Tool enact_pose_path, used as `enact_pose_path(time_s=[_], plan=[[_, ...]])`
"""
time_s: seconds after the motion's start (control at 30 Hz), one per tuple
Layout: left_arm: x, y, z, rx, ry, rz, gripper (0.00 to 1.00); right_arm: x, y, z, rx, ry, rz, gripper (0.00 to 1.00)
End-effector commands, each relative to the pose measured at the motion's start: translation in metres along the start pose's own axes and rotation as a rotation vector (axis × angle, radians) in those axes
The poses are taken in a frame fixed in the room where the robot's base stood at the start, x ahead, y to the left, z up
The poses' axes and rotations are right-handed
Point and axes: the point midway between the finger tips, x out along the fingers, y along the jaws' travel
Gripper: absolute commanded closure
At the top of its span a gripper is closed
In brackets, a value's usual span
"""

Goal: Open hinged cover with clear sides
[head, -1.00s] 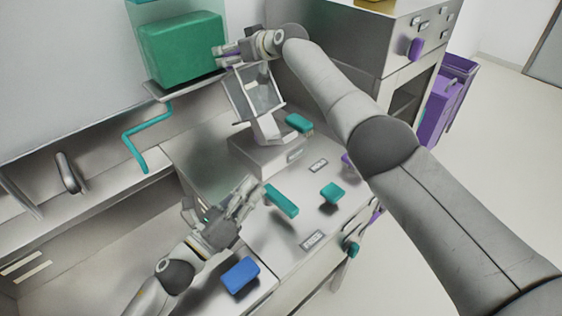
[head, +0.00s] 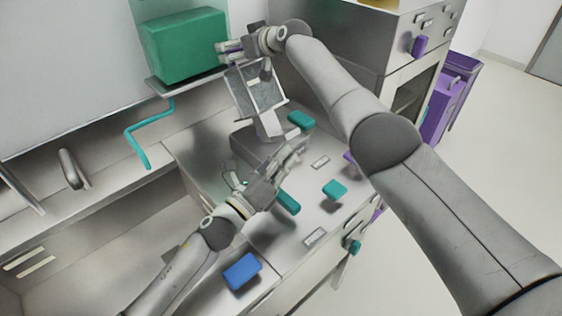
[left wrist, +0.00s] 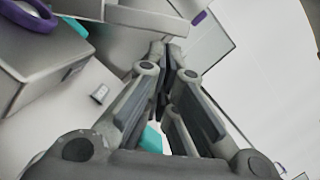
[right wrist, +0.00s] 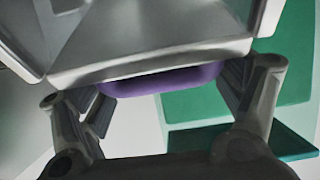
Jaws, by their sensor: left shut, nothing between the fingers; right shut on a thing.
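The grey hinged cover with clear sides (head: 257,92) stands tilted up above its metal base (head: 245,143) in the head view. My right gripper (head: 226,47) is at the cover's upper end. In the right wrist view, its fingers are around a purple handle (right wrist: 160,80) below a metal panel of the cover (right wrist: 150,45); the exact finger contact is hidden. My left gripper (head: 294,156) is shut and empty, low beside the front right of the base. Its closed fingers show in the left wrist view (left wrist: 168,52). Whether it touches the base is unclear.
A green box (head: 183,45) stands on a shelf at the back left. Teal blocks (head: 301,120), (head: 334,190) and (head: 288,201) lie on the counter, with a blue block (head: 241,271) in front. A large metal unit (head: 350,35) stands behind my right arm.

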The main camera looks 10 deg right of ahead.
Motion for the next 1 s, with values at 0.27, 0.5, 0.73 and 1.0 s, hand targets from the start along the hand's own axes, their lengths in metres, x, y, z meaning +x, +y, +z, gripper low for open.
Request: enact_pose_path(time_s=[0.27,0.5,0.73,1.0], plan=[[0.001,-0.002,0.006,-0.012,-0.001,0.001,1.0,0.001,0.0,0.004,0.001,-0.007,-0.001,0.55],[0.004,-0.006,0.018,-0.058,-0.005,0.013,1.0,0.001,0.0,0.004,0.002,-0.008,-0.002,0.55],[0.005,-0.006,0.021,-0.057,-0.01,0.015,1.0,0.001,0.0,0.005,0.002,-0.01,-0.002,0.11],[0.004,-0.006,0.018,-0.057,-0.006,0.014,1.0,0.001,0.0,0.003,0.001,-0.005,-0.001,0.0]])
